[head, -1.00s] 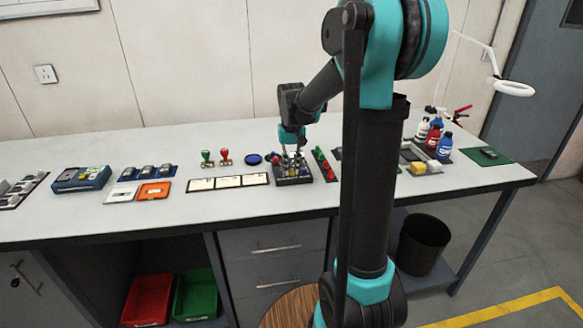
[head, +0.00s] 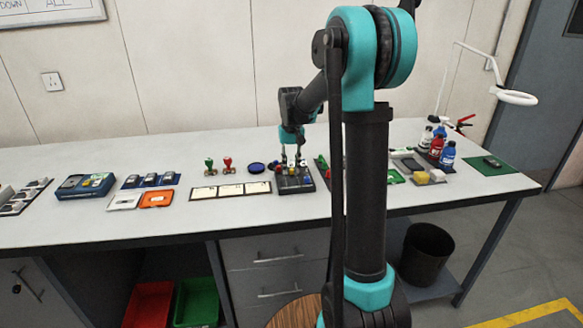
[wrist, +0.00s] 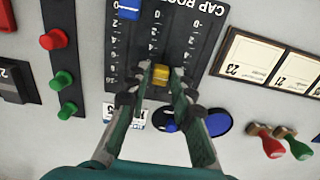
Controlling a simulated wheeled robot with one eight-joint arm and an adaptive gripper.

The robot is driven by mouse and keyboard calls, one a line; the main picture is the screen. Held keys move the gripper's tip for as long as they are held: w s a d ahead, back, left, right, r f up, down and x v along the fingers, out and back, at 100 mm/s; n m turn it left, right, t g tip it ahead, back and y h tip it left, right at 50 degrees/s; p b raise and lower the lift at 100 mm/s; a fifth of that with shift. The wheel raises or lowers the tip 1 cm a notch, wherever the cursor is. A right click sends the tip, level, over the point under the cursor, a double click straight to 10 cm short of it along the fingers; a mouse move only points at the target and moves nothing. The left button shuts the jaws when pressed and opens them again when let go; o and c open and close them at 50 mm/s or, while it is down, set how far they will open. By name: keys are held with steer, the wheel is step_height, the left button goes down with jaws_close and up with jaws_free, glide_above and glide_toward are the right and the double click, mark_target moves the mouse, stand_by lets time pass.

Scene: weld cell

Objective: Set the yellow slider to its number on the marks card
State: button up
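The slider block (wrist: 207,50) is a dark panel with upside-down lettering and number scales, high in the wrist view; it also shows on the bench in the head view (head: 296,187).
Red and green buttons (wrist: 63,80) stand left of the block in the wrist view. Framed cream cards (wrist: 250,58), a blue round pad (wrist: 218,122) and red and green stamps (wrist: 268,142) lie to the right. Bottles (head: 437,147) stand at the bench's right.

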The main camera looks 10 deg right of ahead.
mark_target(291, 169)
step_height(291, 169, up, 12)
stand_by(0.7)
